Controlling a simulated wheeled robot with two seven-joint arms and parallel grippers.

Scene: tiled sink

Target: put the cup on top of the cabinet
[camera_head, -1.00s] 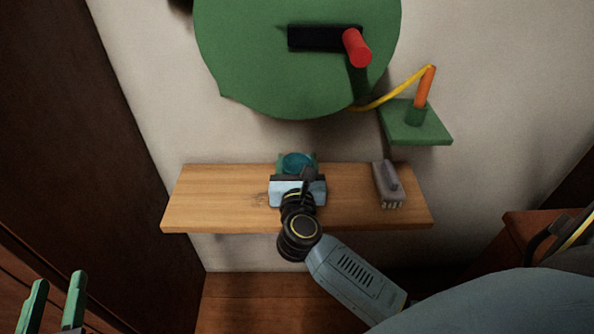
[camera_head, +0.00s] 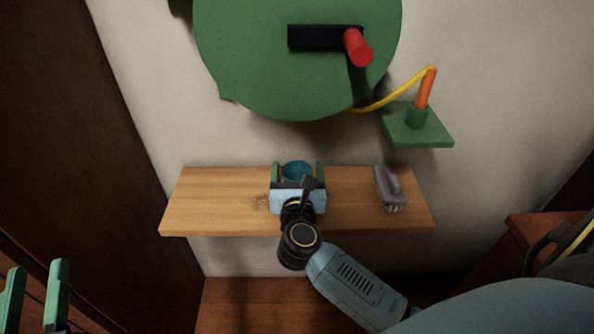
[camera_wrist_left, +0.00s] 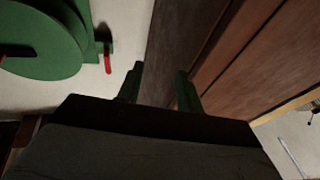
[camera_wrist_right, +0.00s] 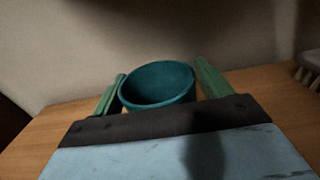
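A teal cup (camera_head: 297,170) stands upright on the wooden wall shelf (camera_head: 220,200), near its middle. It also shows in the right wrist view (camera_wrist_right: 157,86), between the two green fingers. My right gripper (camera_head: 298,168) is open around the cup, with a small gap at each side. Its palm hides the cup's lower front. My left gripper (camera_head: 33,290) is open and empty at the lower left, far from the cup. Its fingers show apart in the left wrist view (camera_wrist_left: 158,82). I cannot tell for sure which piece is the cabinet.
A grey brush (camera_head: 389,188) lies on the shelf's right part. A large green reel (camera_head: 290,80) with a red handle (camera_head: 357,47) is on the wall above. A green bracket (camera_head: 416,125) holds an orange-tipped yellow hose. The shelf's left part is clear.

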